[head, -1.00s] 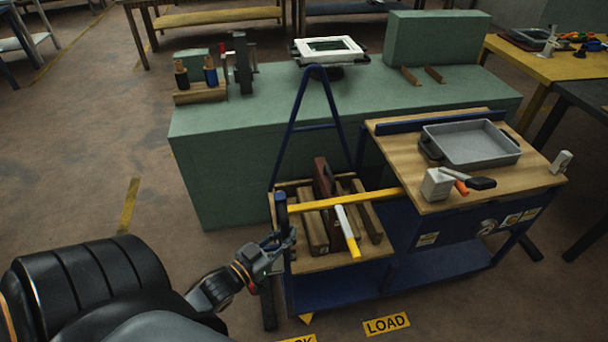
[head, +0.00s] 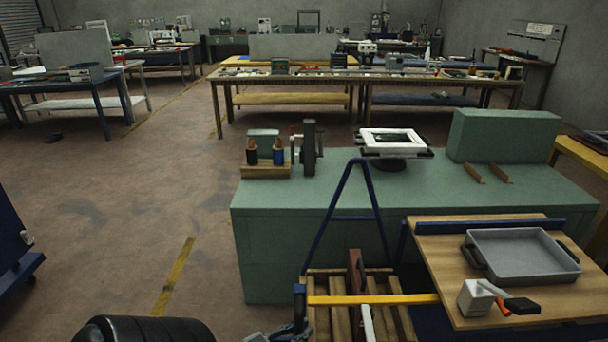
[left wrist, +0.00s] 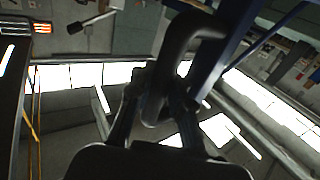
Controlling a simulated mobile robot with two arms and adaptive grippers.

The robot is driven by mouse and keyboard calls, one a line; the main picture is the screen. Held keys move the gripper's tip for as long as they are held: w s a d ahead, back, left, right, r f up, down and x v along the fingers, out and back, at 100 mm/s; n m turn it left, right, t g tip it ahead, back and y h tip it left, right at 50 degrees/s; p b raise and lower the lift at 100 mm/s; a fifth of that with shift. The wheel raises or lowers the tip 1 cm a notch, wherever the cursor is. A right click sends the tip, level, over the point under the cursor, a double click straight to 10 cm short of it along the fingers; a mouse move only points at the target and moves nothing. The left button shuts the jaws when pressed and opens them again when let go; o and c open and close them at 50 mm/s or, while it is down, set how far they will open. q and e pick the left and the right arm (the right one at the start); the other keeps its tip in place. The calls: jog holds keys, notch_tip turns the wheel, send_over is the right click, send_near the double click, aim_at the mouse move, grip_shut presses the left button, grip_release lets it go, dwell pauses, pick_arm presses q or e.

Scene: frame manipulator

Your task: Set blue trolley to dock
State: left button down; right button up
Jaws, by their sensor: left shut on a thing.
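The blue trolley (head: 340,203) is at the lower right in the head view. My left gripper (head: 291,332) is at the bottom edge, beside the tray's left corner. In the left wrist view my left gripper (left wrist: 157,105) is shut on a dark curved handle (left wrist: 196,30). The trolley's lower part is cut off. No dock marking shows now. My right gripper is not in view.
A green bench (head: 330,215) stands right behind the trolley, bearing a white frame (head: 391,141) in a fixture and a bottle rack (head: 266,171). Open floor (head: 130,210) lies left, with a blue unit (head: 12,245) at the far left edge.

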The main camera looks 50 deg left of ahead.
pick_arm(q)
jog(key=shift+s+f, duration=0.3)
jog(key=shift+f, duration=0.05)
jog(key=c, duration=1.3)
grip_release()
jog(key=shift+s+a, duration=0.1)
jog(key=shift+o, duration=0.4)
jog(key=shift+s+a+r, duration=0.1)
jog(key=shift+s+r, duration=0.05)
jog(key=shift+r, duration=0.1)
jog(key=s, duration=1.2)
jog(key=shift+a, duration=0.4)
